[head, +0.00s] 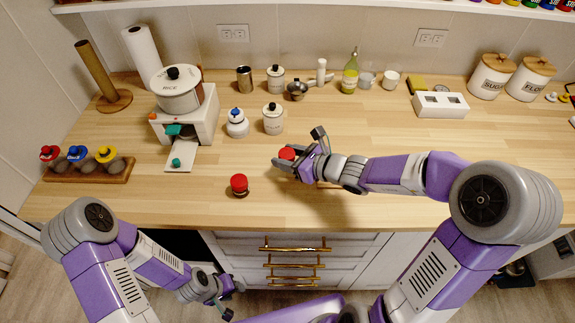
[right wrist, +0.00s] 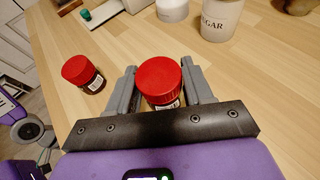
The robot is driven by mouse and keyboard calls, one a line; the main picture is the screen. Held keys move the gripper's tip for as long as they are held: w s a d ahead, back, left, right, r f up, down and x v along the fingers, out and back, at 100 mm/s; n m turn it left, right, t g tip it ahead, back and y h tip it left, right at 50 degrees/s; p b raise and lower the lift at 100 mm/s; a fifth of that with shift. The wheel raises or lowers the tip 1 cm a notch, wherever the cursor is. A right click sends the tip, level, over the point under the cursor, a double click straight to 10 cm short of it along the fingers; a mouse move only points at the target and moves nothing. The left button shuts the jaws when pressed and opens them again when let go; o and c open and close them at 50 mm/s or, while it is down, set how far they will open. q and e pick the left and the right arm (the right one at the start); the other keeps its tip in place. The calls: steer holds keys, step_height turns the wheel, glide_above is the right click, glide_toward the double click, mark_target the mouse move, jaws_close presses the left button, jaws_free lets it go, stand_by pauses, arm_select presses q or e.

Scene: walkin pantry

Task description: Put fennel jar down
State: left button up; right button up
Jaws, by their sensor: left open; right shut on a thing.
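A red-lidded jar, taken as the fennel jar (head: 286,154), is between the fingers of my right gripper (head: 298,159), over or on the counter's middle. In the right wrist view the jar (right wrist: 160,80) is upright between both fingers of my right gripper (right wrist: 160,92); its label is too small to read. Whether its base touches the wood is hidden. A second red-lidded jar (head: 239,185) stands apart near the counter's front edge; it also shows in the right wrist view (right wrist: 83,73). My left gripper (head: 222,298) is open and empty, low in front of the drawers.
A wooden rack (head: 88,169) at the left holds red, blue and yellow-lidded jars. A sugar canister (head: 273,120), a blue-and-white jar (head: 237,124) and a rice dispenser (head: 182,112) stand behind. The counter (head: 330,215) is clear between the two red-lidded jars.

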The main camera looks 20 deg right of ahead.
arm_select(q)
steer(key=shift+f, duration=0.6)
arm_select(e)
steer(key=shift+f, duration=1.1)
steer(key=shift+f+b, duration=0.1)
steer(key=shift+b, duration=0.3)
steer(key=o, duration=0.6)
steer(key=shift+f, duration=0.1)
steer(key=shift+c, duration=0.2)
steer(key=o, duration=0.4)
arm_select(q)
steer(key=shift+f, duration=0.15)
arm_select(e)
steer(key=shift+o, duration=0.2)
